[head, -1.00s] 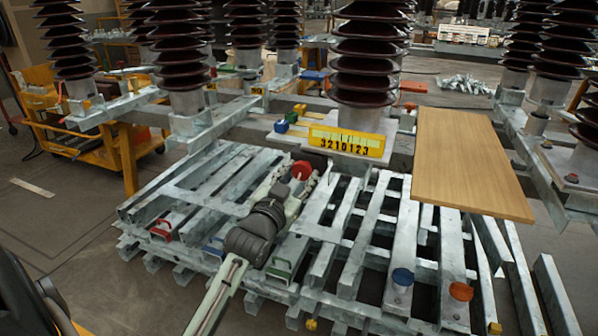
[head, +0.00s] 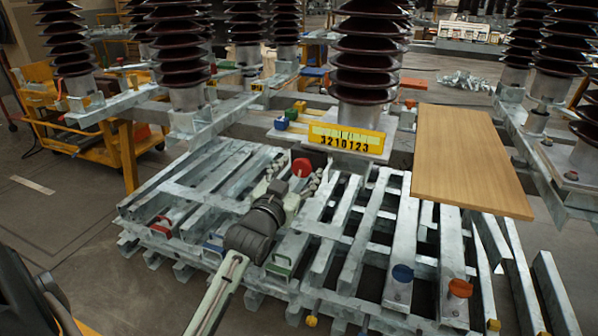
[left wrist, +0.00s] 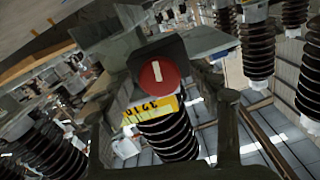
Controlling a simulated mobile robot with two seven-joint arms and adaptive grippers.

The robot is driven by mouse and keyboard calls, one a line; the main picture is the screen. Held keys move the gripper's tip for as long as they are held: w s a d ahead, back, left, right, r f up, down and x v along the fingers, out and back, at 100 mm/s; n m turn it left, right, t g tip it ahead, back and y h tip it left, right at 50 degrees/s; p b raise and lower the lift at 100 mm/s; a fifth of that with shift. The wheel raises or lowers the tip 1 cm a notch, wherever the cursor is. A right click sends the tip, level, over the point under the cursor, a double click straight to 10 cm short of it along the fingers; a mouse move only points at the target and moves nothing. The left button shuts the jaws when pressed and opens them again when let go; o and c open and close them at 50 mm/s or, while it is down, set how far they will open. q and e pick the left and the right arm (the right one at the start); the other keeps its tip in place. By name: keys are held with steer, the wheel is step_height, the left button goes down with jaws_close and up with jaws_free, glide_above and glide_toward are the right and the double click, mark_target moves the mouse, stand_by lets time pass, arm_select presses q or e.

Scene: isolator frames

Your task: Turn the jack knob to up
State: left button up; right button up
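A round red knob (head: 301,167) sits on a dark block just below and left of the yellow scale plate (head: 346,141) marked 3210123. In the left wrist view the red knob (left wrist: 158,74) faces me, with a pale bar mark close to upright in that picture. My left gripper (head: 296,182) is at the knob in the head view, its fingers spread. In the left wrist view my left gripper's fingers (left wrist: 163,100) stand wide apart, one to each side of the knob, with nothing gripped. My right gripper is not in view.
A wooden board (head: 470,160) covers the right side. Tall brown insulators (head: 364,60) rise behind.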

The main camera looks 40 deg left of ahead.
arm_select(q)
steer(key=v, duration=1.2)
steer(key=shift+d, duration=0.1)
